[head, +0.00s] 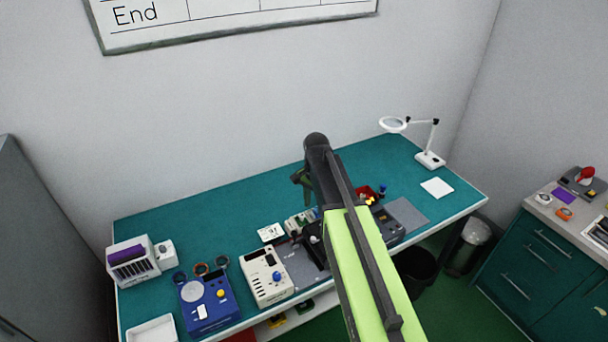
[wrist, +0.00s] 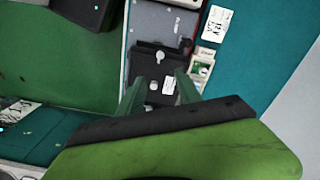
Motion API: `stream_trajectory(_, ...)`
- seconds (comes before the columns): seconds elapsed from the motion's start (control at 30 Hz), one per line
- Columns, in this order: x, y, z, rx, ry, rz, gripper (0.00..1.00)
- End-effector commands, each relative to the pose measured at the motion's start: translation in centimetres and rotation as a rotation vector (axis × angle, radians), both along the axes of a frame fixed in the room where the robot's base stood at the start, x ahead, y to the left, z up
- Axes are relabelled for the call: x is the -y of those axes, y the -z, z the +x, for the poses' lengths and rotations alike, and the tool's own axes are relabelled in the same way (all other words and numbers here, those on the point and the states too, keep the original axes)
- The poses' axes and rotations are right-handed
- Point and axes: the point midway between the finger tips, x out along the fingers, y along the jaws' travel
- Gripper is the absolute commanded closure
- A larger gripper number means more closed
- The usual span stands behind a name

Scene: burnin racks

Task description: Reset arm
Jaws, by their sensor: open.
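My arm, green and black, reaches out over the teal workbench (head: 190,228) in the head view. My gripper (head: 302,180) is at its far end, partly hidden behind the black arm link. In the wrist view my gripper (wrist: 158,88) shows two dark green fingers spread apart, with nothing held between them. Beyond the fingers is a black device (wrist: 152,72) with a round knob and a small white label, on the bench below. I cannot tell how high the fingers are above it.
A cream instrument (head: 266,278), a blue instrument (head: 208,303) and a white unit with a purple top (head: 132,260) stand at the bench's left. A magnifier lamp (head: 430,158) stands at the back right. A dark green cabinet (head: 540,262) is at the right.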

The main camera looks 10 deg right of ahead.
Motion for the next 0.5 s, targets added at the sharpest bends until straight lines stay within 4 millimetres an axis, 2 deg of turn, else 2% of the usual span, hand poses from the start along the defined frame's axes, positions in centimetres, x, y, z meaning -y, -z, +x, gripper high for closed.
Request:
stream_trajectory(0.1, 0.0, 0.1, 0.0, 0.000, 0.000, 0.000, 0.59)
stream_trajectory(0.17, 0.0, 1.2, 0.0, 0.000, 0.000, 0.000, 0.59)
stream_trajectory(0.27, 0.0, 5.1, -0.3, 0.000, 0.000, 0.000, 0.59)
stream_trajectory(0.3, 0.0, 7.1, -1.0, 0.000, 0.000, 0.000, 0.59)
stream_trajectory(0.4, -0.1, 11.7, -3.9, 0.000, -0.018, 0.000, 0.59)
stream_trajectory(0.5, -0.1, 15.1, -7.0, 0.000, -0.108, 0.000, 0.59)
